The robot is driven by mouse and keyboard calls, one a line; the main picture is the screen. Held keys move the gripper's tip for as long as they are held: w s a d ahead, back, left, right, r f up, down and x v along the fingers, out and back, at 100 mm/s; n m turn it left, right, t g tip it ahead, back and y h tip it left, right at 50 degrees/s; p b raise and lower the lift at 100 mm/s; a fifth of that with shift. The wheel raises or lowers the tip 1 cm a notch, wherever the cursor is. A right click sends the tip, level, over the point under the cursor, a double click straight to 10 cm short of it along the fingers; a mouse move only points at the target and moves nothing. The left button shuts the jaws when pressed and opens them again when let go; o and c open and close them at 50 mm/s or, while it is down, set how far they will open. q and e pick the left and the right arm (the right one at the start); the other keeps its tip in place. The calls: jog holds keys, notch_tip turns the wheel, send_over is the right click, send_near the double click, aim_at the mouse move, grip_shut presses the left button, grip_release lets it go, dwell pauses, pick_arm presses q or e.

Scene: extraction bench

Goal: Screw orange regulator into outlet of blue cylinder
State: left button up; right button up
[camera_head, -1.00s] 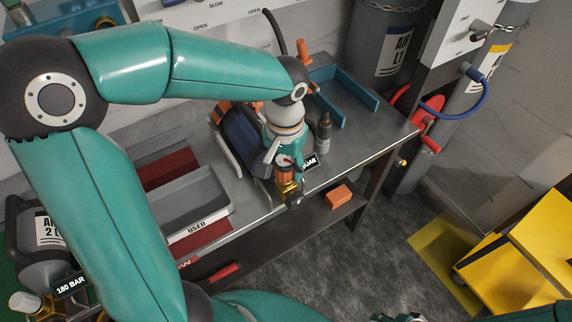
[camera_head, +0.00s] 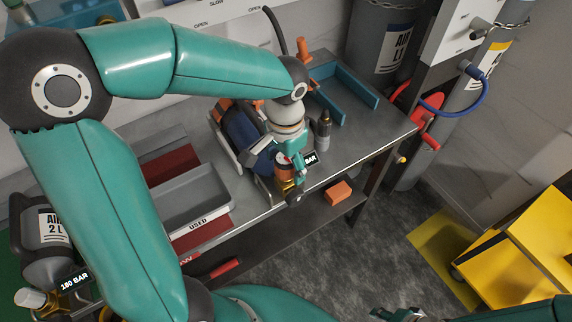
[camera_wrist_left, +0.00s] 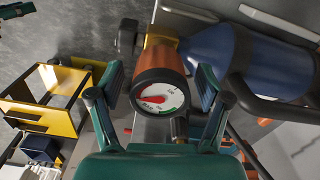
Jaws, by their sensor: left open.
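The orange regulator (camera_wrist_left: 159,82), with a round white gauge face and a red needle, is at the brass outlet (camera_wrist_left: 158,40) of the blue cylinder (camera_wrist_left: 205,58). It also shows in the head view (camera_head: 284,172), partly hidden by my gripper. The blue cylinder (camera_head: 241,139) lies in a holder on the bench. My left gripper (camera_wrist_left: 160,92) is open, with one finger on each side of the regulator and small gaps visible. Whether the threads are engaged cannot be told. A second gripper-like part, likely my right gripper (camera_head: 402,313), shows at the bottom edge, its fingers unclear.
A grey tray marked USED (camera_head: 192,190) and red mats lie left on the bench. A small dark bottle-like item (camera_head: 323,130) stands right of my gripper. A blue open tray (camera_head: 345,95) lies behind. An orange block (camera_head: 338,191) rests on the lower shelf. A yellow cart (camera_head: 520,245) stands right.

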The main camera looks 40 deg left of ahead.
pick_arm(q)
jog(key=n+b, duration=0.1)
jog(key=n, duration=0.1)
jog(key=shift+f+n, duration=0.1)
jog(key=shift+n, duration=0.2)
jog(key=n+b, duration=0.1)
jog(key=n, duration=0.3)
jog(key=shift+n, duration=0.3)
jog(key=n+b, duration=0.1)
jog(key=n, duration=0.3)
jog(key=shift+n, duration=0.3)
jog(key=n+b, duration=0.1)
jog(key=n, duration=0.3)
jog(key=shift+n, duration=0.3)
jog(key=n+b, duration=0.1)
jog(key=n, duration=0.5)
jog(key=shift+b, duration=0.3)
jog(key=n, duration=0.5)
jog(key=shift+b, duration=0.3)
